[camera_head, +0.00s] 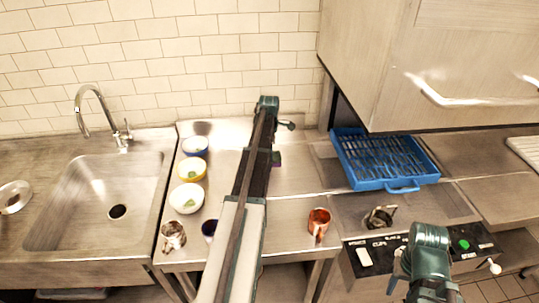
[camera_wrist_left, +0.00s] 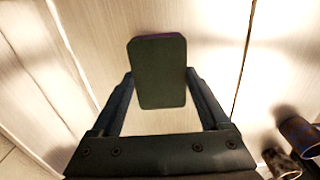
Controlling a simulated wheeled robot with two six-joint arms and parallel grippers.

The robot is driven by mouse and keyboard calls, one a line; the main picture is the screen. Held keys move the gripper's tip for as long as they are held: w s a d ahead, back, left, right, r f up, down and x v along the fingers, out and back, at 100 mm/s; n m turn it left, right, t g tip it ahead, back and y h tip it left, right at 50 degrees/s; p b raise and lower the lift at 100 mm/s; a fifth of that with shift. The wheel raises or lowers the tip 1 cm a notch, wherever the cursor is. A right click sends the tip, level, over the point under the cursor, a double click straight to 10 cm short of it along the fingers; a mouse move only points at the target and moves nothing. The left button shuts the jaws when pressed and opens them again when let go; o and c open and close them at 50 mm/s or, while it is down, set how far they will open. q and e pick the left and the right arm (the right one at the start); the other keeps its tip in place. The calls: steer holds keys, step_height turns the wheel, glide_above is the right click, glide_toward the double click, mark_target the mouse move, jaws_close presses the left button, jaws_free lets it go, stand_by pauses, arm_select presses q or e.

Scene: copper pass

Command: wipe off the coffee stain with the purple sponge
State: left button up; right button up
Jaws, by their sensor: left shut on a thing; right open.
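The purple sponge (camera_wrist_left: 157,75) is held between the two fingers of my left gripper (camera_wrist_left: 158,92). In the left wrist view its broad face looks dark grey-green, with a thin purple edge at the top. I cannot tell whether the sponge touches the counter. I make out no coffee stain in either view. My right gripper (camera_head: 402,275) is open at the lower right, in front of the black control panel.
Blue, yellow and white bowls (camera_head: 187,198) line the counter's left side. A marbled mug (camera_head: 174,235) and a dark mug (camera_head: 209,230) stand nearer. A copper mug (camera_head: 319,221) stands right of my left arm. A blue rack (camera_head: 385,165) is at right, a sink (camera_head: 75,205) at left.

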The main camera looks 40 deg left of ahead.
arm_select(q)
steer(key=shift+r+p, duration=0.75)
steer(key=shift+r, duration=0.35)
steer(key=shift+a, duration=0.1)
step_height(320, 180, up, 3)
steer(key=p, duration=0.3)
steer(key=shift+f, duration=0.15)
